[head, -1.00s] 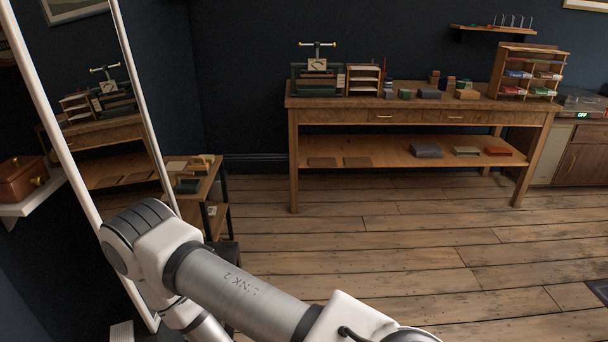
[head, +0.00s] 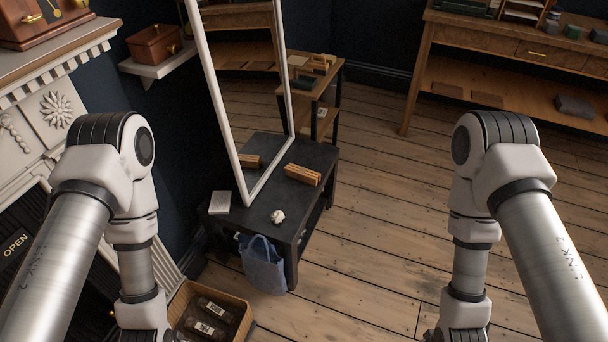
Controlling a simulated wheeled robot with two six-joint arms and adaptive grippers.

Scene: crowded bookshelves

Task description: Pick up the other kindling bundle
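A light brown bundle of wooden sticks (head: 303,174), which looks like a kindling bundle, lies on the black side table (head: 262,220) in front of the leaning mirror. Its reflection shows in the mirror glass. A wooden crate (head: 248,318) at the bottom left holds dark packages (head: 208,312) with white labels; I cannot tell what they contain. Both my arms reach down out of the bottom of the head view. Neither gripper shows, so I cannot see what they hold.
A white-framed mirror (head: 200,80) leans on the black table, beside a pale book (head: 220,202) and a small white lump (head: 278,216). A blue bag (head: 262,264) hangs at its front. The fireplace (head: 60,110) is at left. The wooden floor (head: 385,215) is clear.

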